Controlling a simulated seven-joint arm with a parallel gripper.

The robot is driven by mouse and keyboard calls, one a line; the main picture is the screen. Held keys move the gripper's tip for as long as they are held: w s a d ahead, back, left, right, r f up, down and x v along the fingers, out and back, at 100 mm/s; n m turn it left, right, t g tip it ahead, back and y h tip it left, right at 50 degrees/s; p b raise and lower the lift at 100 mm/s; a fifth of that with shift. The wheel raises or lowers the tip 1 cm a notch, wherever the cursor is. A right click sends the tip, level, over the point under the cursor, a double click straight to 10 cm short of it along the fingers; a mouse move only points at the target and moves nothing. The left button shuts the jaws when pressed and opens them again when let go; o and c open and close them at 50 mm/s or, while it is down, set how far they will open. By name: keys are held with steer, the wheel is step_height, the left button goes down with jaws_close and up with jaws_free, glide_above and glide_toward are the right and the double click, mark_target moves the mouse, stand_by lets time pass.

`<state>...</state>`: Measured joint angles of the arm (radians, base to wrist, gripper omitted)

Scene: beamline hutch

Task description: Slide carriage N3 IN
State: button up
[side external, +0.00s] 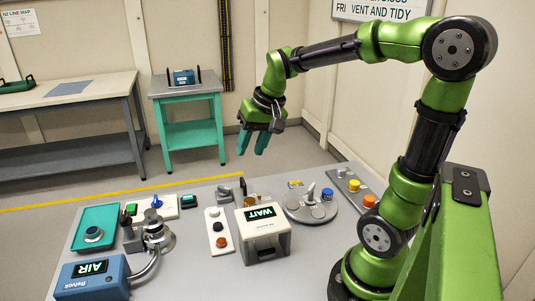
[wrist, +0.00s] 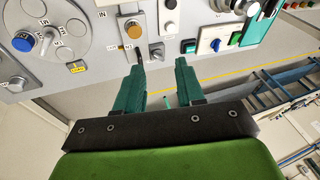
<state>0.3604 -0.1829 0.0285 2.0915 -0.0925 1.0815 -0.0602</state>
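My gripper (side external: 253,143) hangs above the far edge of the grey work table, fingers pointing down. In the wrist view its two teal fingers (wrist: 160,68) are apart with nothing between them. Ahead of them is a small panel with a tan knob (wrist: 135,30), a dark upright piece (wrist: 140,55) and a small metal block (wrist: 157,50). The dark upright piece also shows in the side view (side external: 243,187), behind the WAIT box. I cannot read an N3 mark, so I cannot tell which piece is the carriage. The fingers touch none of these parts.
The WAIT box (side external: 265,235) stands in front of the small panel and hides part of it. A round dial plate (side external: 311,203) is on its right and a white button strip (side external: 219,231) on its left. The AIR box (side external: 92,278) and teal tray (side external: 96,215) are farther left.

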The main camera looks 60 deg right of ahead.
steer(key=m+g, duration=0.2)
glide_above(243, 180)
steer(key=s+d, duration=0.1)
steer(key=s, duration=0.3)
step_height(243, 180, down, 2)
steer(key=shift+w+d+r+y, duration=0.6)
steer(key=shift+w+d, duration=0.1)
steer(key=shift+d, duration=0.15)
steer(key=shift+n, duration=0.3)
steer(key=x, duration=1.6)
steer(key=shift+s+f, duration=0.25)
jaws_close()
